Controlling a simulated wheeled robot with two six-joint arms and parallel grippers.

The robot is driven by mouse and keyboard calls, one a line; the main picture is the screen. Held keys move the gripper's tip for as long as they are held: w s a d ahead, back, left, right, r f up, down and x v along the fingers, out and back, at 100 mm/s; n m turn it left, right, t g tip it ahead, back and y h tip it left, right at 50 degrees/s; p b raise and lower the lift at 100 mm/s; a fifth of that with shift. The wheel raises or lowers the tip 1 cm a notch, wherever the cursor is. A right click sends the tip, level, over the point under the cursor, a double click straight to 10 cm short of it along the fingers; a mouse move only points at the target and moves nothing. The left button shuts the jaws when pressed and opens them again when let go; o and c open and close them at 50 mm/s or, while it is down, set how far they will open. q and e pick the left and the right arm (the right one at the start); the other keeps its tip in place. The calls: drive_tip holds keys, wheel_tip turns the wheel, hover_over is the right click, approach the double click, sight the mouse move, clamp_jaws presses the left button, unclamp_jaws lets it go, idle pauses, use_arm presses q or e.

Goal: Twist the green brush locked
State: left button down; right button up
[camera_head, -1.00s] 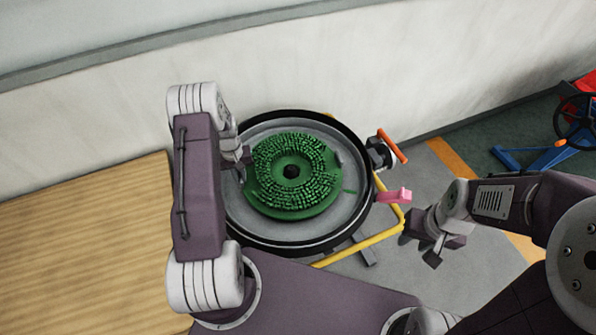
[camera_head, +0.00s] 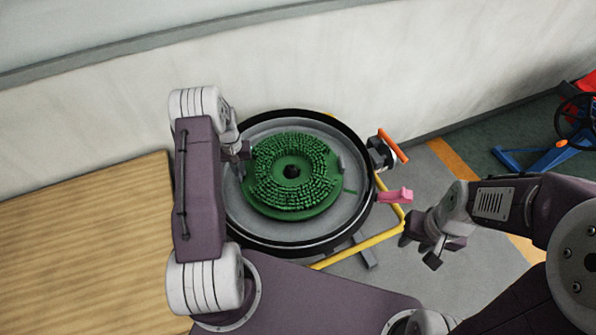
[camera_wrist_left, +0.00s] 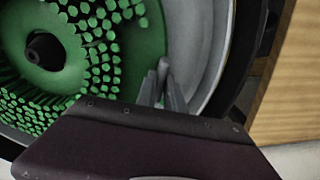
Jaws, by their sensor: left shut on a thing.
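The green brush (camera_head: 292,204), a round disc with a ring of bristles and a dark centre hole, lies bristles up in the grey round tank (camera_head: 262,228) with a black rim. My left gripper (camera_head: 243,155) is at the brush's left edge. In the left wrist view its fingers (camera_wrist_left: 164,84) are shut on a small grey upright peg at the brush's edge. The peg's base is hidden by the fingers. Another grey peg (camera_head: 342,165) shows at the brush's right edge. My right gripper (camera_head: 420,250) is open and empty, right of the tank.
A pink handle (camera_head: 396,196) and an orange-handled valve (camera_head: 392,146) stick out at the tank's right. A yellow bar frame (camera_head: 360,245) runs around its lower right. A pale wall stands behind; a wooden surface (camera_head: 80,245) lies left.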

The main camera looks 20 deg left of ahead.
use_arm(q)
drive_tip(key=shift+w+a, duration=0.1)
drive_tip(key=shift+w, duration=0.25)
drive_tip(key=shift+w+a+m+b, duration=0.2)
drive_tip(key=shift+w+m+b, duration=0.25)
drive_tip(key=shift+w+m, duration=0.15)
drive_tip(key=shift+w+a+m+b, duration=0.2)
drive_tip(key=shift+w+m+b, duration=0.25)
drive_tip(key=shift+w, duration=0.2)
drive_tip(key=shift+w+a+f+m+b, duration=0.1)
drive_tip(key=shift+w+a+m+b, duration=0.1)
drive_tip(key=shift+w+m+b, duration=0.9)
drive_tip(key=c, duration=1.4)
unclamp_jaws()
drive_tip(key=shift+w+n+p, duration=0.2)
drive_tip(key=shift+n+p, duration=0.05)
drive_tip(key=shift+p, duration=0.1)
drive_tip(key=shift+o, duration=0.2)
wheel_tip(320, 180, up, 9)
drive_tip(key=b, duration=0.1)
